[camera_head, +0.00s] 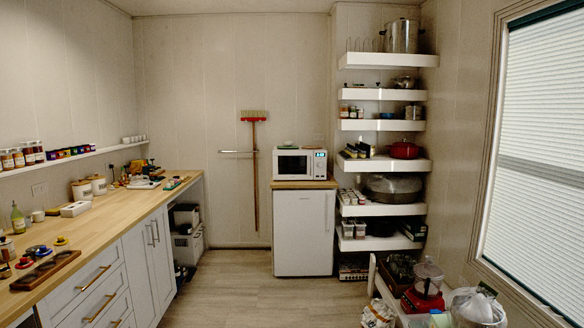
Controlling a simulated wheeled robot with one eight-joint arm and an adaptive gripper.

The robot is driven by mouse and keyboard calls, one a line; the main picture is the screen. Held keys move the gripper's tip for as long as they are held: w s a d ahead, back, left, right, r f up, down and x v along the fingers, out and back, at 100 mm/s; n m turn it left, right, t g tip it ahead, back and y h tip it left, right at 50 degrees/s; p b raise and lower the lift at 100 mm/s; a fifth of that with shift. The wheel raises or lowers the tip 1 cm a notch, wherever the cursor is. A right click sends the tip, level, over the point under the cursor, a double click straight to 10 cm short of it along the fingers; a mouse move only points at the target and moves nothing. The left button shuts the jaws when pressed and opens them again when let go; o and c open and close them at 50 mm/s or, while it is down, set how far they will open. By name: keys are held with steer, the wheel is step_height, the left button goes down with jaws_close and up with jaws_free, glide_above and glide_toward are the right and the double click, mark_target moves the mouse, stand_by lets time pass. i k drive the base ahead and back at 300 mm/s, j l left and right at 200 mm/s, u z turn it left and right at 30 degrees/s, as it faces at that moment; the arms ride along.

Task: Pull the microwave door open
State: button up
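A white microwave (300,163) stands on the wooden top of a small white fridge (303,232) at the back of the room, right of centre. Its door (291,164), with a dark window, faces me and looks shut. A control panel with a lit display (320,155) is on its right side. The microwave is small in this view, so I cannot make out a handle clearly. My gripper is not in view.
A wooden counter (130,207) with jars and tools runs along the left. Shelves (385,163) stand right of the fridge. A bench with a food processor (427,280) and bags is at lower right. A broom (254,170) hangs left of the microwave. The middle floor (250,300) is clear.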

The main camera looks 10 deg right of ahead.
mark_target(287, 165)
steer(key=i, duration=2.85)
steer(key=j+u, duration=0.05)
steer(key=j, duration=0.1)
